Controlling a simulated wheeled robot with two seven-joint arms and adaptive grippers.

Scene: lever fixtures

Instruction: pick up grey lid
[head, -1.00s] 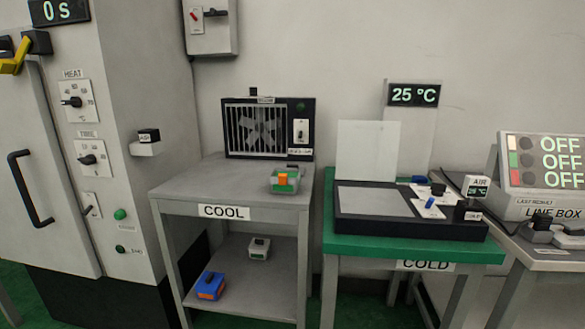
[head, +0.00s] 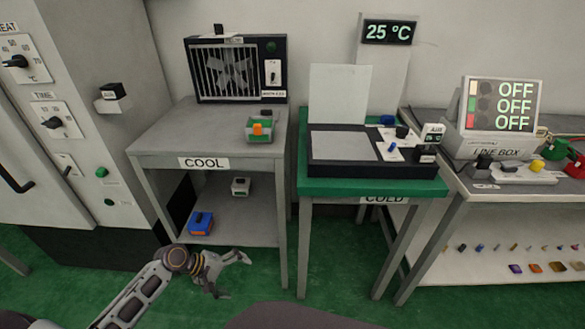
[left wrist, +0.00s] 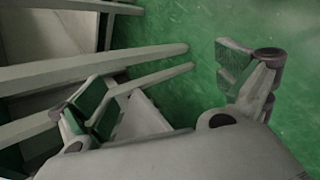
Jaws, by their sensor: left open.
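A small grey piece with a dark knob, which looks like the grey lid (head: 240,187), sits on the lower shelf of the COOL table (head: 150,143). Whether a box lies under it is too small to tell. My left gripper (head: 235,276) is low in front of that table, below and apart from the grey piece, open and empty. In the left wrist view the left gripper (left wrist: 170,90) has its fingers spread, with green floor and grey table legs beyond; no lid shows there. My right gripper is not in view.
A blue-topped box (head: 201,223) sits left of the grey piece. A green and grey box (head: 260,143) with an orange part stands on the COOL tabletop. The COOL table's legs flank the shelf. The green COLD table (head: 320,187) stands to the right. Green floor is clear in front.

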